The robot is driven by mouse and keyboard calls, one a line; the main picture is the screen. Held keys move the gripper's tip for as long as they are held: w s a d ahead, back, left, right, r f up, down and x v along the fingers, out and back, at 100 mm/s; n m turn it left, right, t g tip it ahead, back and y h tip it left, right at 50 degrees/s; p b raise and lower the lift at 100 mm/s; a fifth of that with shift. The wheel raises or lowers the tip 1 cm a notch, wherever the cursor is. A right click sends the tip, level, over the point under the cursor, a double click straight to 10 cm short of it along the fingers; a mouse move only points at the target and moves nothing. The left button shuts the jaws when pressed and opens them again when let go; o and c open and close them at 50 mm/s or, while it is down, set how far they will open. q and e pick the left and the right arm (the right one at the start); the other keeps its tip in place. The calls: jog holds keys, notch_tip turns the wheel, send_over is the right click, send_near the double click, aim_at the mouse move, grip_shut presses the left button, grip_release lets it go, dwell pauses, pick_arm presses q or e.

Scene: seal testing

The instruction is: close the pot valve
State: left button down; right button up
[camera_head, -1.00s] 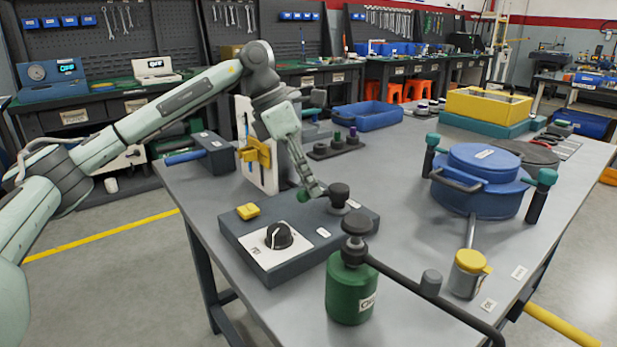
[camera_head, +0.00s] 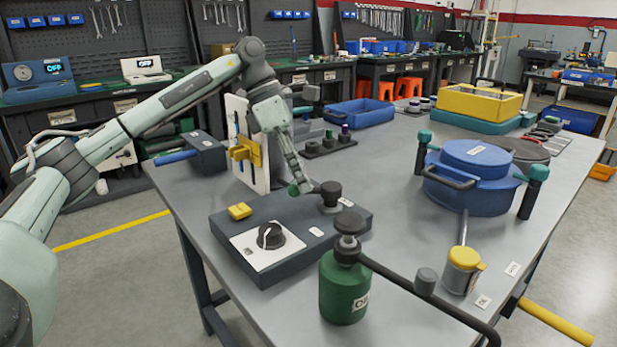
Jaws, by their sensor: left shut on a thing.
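The blue pot (camera_head: 467,195) with its lid on stands at the right of the grey table, with teal-topped dark clamps at its sides. A thin metal pipe runs from its front to a grey cylinder with a yellow cap (camera_head: 463,260). I cannot tell for sure which part is the pot valve. My left gripper (camera_head: 301,183) reaches down over the back of a dark control box (camera_head: 290,262). My right gripper is not in view.
A green canister (camera_head: 344,290) with a black top and dark pipe stands in front. A white upright board (camera_head: 240,150) is beside my left wrist. The middle of the table (camera_head: 395,225) is clear.

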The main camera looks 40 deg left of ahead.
pick_arm(q)
jog(key=c, duration=1.6)
grip_release()
jog(key=shift+a, duration=0.1)
jog(key=shift+o, duration=0.2)
jog(key=v, duration=1.2)
